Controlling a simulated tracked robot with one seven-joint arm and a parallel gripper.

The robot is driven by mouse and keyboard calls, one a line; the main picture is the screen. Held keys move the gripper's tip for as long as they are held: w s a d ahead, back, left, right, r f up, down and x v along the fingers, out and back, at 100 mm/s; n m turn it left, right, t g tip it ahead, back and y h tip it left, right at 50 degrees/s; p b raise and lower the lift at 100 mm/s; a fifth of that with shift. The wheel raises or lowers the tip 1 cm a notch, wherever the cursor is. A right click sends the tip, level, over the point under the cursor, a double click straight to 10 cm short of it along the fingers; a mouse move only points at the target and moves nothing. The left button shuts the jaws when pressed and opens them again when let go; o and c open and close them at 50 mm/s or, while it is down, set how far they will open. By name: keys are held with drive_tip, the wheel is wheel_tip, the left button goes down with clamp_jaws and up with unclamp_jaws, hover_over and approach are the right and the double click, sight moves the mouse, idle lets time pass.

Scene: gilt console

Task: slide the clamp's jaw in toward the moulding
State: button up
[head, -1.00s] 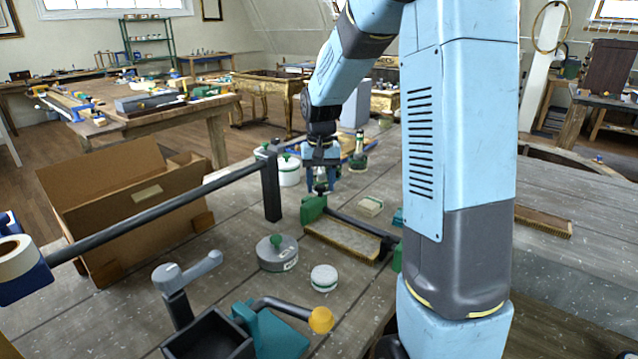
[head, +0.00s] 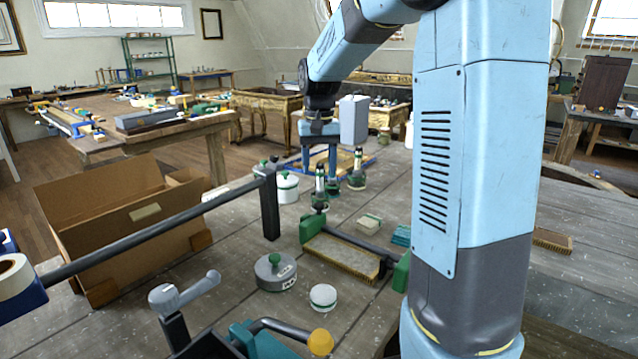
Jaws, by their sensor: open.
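The clamp lies on the grey plank bench, with a dark bar (head: 357,240) and green jaws at its two ends. Its far-left jaw (head: 308,229) stands at one end of the gilt moulding (head: 340,257); its near-right jaw (head: 401,273) is partly hidden by my arm. The moulding lies between the jaws; any small gap at either end is too small to tell. My gripper (head: 320,172) points down, open, beyond the far-left jaw and above the bench. A dark bottle with a green band (head: 320,186) stands in front of it and partly overlaps the fingers.
A similar bottle (head: 357,172) and a white tub (head: 287,188) stand near my gripper.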

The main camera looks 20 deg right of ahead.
wheel_tip(320, 180, up, 3)
drive_tip(key=shift+r, duration=0.15)
idle(0.5)
drive_tip(key=s+a+n+t, duration=0.1)
drive_tip(key=s+t, duration=0.4)
drive_tip(key=s, duration=2.2)
drive_tip(key=shift+s+r+n+t, duration=0.3)
drive_tip(key=shift+s+n, duration=0.1)
drive_tip(key=shift+n, duration=0.2)
